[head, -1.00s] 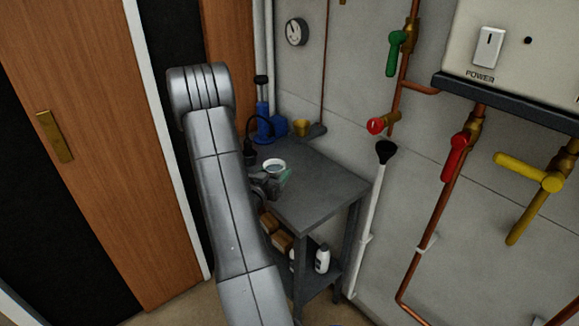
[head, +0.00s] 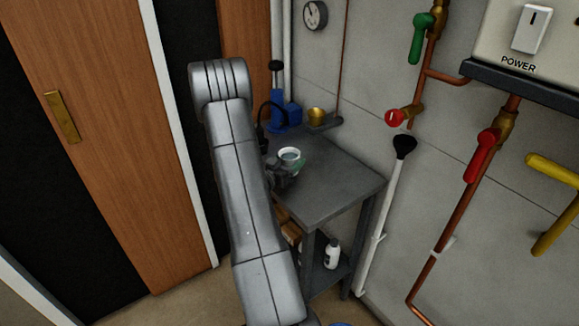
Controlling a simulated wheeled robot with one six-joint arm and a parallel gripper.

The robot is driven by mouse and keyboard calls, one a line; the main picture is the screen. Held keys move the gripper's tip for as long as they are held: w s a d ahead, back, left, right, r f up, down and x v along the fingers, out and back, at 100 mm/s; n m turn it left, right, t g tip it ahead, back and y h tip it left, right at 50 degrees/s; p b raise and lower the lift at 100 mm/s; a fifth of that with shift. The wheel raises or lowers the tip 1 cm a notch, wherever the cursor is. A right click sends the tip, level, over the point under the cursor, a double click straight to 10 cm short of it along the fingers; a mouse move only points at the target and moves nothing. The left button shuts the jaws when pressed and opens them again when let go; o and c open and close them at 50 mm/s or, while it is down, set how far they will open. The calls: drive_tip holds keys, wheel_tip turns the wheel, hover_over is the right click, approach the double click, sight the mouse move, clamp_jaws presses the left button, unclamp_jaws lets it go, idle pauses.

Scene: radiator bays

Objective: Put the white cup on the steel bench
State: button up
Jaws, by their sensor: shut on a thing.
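The white cup (head: 289,154) shows in the head view over the left part of the steel bench (head: 335,185), upright, with a dark bluish inside. My gripper (head: 289,172) is at the cup, shut on it, and partly hidden behind my arm. A small green patch shows beside the gripper. I cannot tell whether the cup's base touches the bench top. The front and right part of the bench top is bare.
A blue pump-like tool (head: 280,110) and a brass cup-shaped thing (head: 316,115) stand at the bench's back. A white bottle (head: 332,253) and brown boxes (head: 291,233) are on the lower shelf. A white pole with a black end (head: 378,210) leans right of the bench.

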drive_tip(key=shift+f, duration=1.2)
drive_tip(key=shift+f, duration=0.15)
drive_tip(key=o, duration=1.1)
drive_tip(key=shift+r, duration=0.25)
drive_tip(key=b+v, duration=0.2)
drive_tip(key=v, duration=1)
drive_tip(key=shift+a, duration=0.1)
